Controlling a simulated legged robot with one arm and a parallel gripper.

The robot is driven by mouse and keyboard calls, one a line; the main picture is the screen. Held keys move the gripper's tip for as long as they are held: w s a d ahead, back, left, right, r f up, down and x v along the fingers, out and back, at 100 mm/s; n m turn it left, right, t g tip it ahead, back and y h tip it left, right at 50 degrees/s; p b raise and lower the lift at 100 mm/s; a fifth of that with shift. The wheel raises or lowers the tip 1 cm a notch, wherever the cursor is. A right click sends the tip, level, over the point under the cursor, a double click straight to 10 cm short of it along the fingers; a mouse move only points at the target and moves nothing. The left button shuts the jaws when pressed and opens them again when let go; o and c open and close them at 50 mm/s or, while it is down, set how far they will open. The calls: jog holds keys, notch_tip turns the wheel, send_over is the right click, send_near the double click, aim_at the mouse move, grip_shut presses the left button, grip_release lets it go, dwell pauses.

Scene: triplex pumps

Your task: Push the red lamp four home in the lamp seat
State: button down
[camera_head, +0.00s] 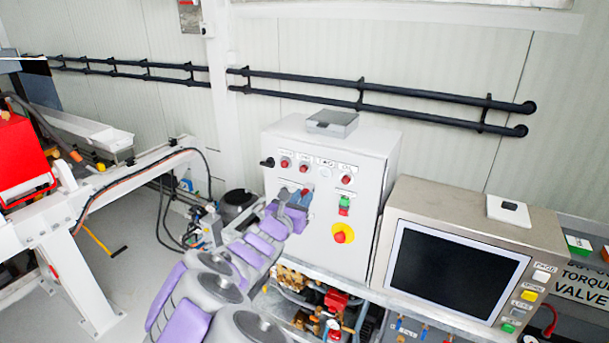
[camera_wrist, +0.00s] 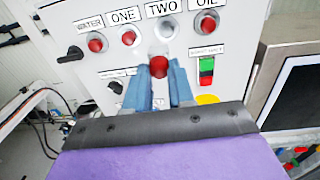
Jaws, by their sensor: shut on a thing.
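My gripper (camera_wrist: 163,90) has blue fingers closed around a round red lamp (camera_wrist: 158,66), which sits between the fingertips in front of the white panel. In the head view my gripper (camera_head: 296,194) is at the upper left of the panel's face, just below the lamp row; the held lamp cannot be made out there.
The white control box (camera_head: 370,150) carries a black knob (camera_wrist: 70,54), a green-and-red switch (camera_wrist: 207,71) and a yellow-ringed red button (camera_head: 341,235). A monitor box (camera_head: 455,270) stands to its right. Piping with a red valve (camera_head: 336,300) lies below. Black rails run along the wall behind.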

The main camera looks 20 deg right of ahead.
aim_at(314, 185)
jog(key=shift+d+r+m+p, duration=0.3)
jog(key=shift+d+r+p, duration=0.1)
jog(key=shift+d+r, duration=0.15)
jog(key=shift+a, duration=0.2)
jog(key=shift+d, duration=0.1)
jog(key=shift+p+x, duration=0.45)
jog(key=shift+x, duration=2.3)
jog(key=shift+s+d+p+x, duration=0.1)
jog(key=shift+p+x, duration=0.2)
jog(key=shift+x, duration=0.55)
jog(key=shift+s+d+p+x, duration=0.15)
jog(key=shift+p+x, duration=0.1)
jog(key=shift+x, duration=0.65)
jog(key=c, duration=0.9)
grip_release()
jog(key=shift+a, duration=0.15)
jog(key=b+v, duration=0.2)
jog(key=v, duration=1.5)
jog(key=shift+w+a, duration=0.1)
jog(key=shift+a, duration=0.2)
